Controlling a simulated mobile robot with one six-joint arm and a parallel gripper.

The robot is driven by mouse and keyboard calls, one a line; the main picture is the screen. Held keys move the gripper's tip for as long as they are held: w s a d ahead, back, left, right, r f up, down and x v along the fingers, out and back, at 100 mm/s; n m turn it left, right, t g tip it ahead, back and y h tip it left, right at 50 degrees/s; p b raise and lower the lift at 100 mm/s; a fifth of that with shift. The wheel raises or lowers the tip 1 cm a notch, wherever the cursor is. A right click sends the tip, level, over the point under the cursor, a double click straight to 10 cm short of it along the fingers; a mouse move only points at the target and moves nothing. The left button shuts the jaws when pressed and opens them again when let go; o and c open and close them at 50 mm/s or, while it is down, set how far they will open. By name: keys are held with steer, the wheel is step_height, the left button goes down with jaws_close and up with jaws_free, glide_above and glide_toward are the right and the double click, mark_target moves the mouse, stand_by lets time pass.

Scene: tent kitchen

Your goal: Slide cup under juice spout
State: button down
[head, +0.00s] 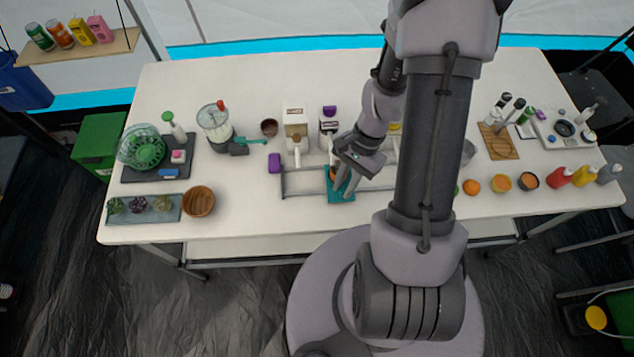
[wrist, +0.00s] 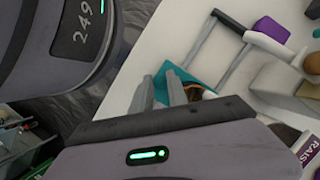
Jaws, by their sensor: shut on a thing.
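My gripper (head: 343,186) is low over a teal tray or mat (head: 333,198) near the front middle of the table. It is shut on a small orange-brown thing (head: 332,172), which looks like the cup but is mostly hidden by the fingers. In the wrist view, my fingers (wrist: 168,92) point down over the teal surface (wrist: 181,75), and the orange-brown thing (wrist: 208,93) shows beside them. Two boxy dispensers, one cream (head: 295,116) and one white with a purple top (head: 329,112), stand behind. I cannot tell which spout is for juice; my arm hides part of the row.
A grey rail frame (head: 300,194) runs beside the teal surface. A purple block (head: 274,162) stands at its left. A wooden bowl (head: 199,201) and a blender (head: 215,122) are further left. Sauce bottles (head: 583,175) stand at right. The front left-middle table is clear.

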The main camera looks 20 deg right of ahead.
steer(key=s+d, duration=0.1)
steer(key=d, duration=0.3)
steer(key=s+d+p, duration=0.1)
steer(key=s+d, duration=0.1)
steer(key=d, duration=0.3)
steer(key=s+d+p, duration=0.1)
steer(key=s+d, duration=0.1)
steer(key=d, duration=0.3)
steer(key=shift+s+d, duration=0.15)
steer(key=shift+s, duration=0.05)
steer(key=c, duration=1.6)
jaws_free()
steer(key=o, duration=0.3)
steer(key=shift+s+d, duration=0.15)
steer(key=shift+d, duration=0.05)
steer(key=shift+a, duration=0.1)
steer(key=p+v, duration=0.6)
steer(key=v, duration=1.1)
steer(key=shift+r, duration=0.25)
